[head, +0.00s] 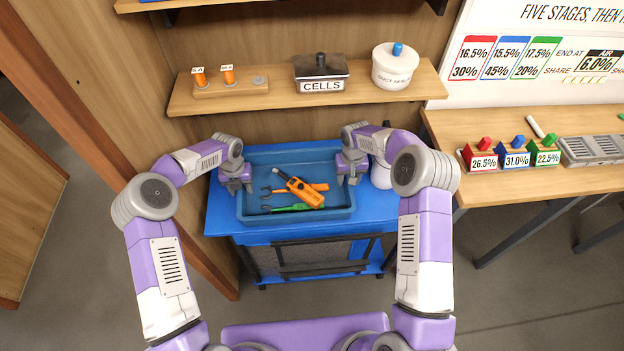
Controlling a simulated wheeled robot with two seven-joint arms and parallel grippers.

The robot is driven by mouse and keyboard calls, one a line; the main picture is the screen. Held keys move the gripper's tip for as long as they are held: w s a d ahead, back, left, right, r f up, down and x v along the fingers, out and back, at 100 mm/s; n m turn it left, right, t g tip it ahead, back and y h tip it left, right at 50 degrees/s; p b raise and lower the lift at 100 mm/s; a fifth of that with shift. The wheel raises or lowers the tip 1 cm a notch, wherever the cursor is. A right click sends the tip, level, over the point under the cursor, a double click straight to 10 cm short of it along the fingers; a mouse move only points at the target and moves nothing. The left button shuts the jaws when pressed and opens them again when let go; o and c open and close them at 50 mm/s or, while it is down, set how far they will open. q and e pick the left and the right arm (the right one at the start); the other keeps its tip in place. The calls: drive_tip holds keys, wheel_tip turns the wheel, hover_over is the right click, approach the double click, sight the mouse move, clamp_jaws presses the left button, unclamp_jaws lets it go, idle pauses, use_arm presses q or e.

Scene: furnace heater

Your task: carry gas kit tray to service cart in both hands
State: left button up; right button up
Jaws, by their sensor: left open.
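The gas kit tray (300,217) is blue and rests on the blue top of the service cart (222,224). In it lie an orange handheld meter (305,192), an orange-handled tool (318,187) and a green-handled tool (290,208). My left gripper (236,186) is open at the tray's left rim. My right gripper (349,178) is at the tray's right rim; its finger gap is too small to judge. Whether either gripper touches the rim cannot be told.
A wooden shelf (430,87) behind the cart holds a CELLS box (320,75), a white jar (394,68) and orange fittings (229,76). A wooden bench (500,190) with small coloured boxes stands right. A white round object (381,175) sits at the cart's right. Floor is clear at front right.

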use_arm(q)
wheel_tip(320, 180, up, 12)
drive_tip(key=shift+f, duration=0.2)
use_arm(e)
drive_tip(key=shift+r, duration=0.15)
use_arm(q)
drive_tip(key=shift+r, duration=0.2)
use_arm(e)
wheel_tip(320, 180, up, 12)
idle(0.4)
use_arm(q)
drive_tip(key=shift+s, duration=0.1)
use_arm(e)
drive_tip(key=shift+s+f, duration=0.1)
drive_tip(key=shift+f, duration=0.1)
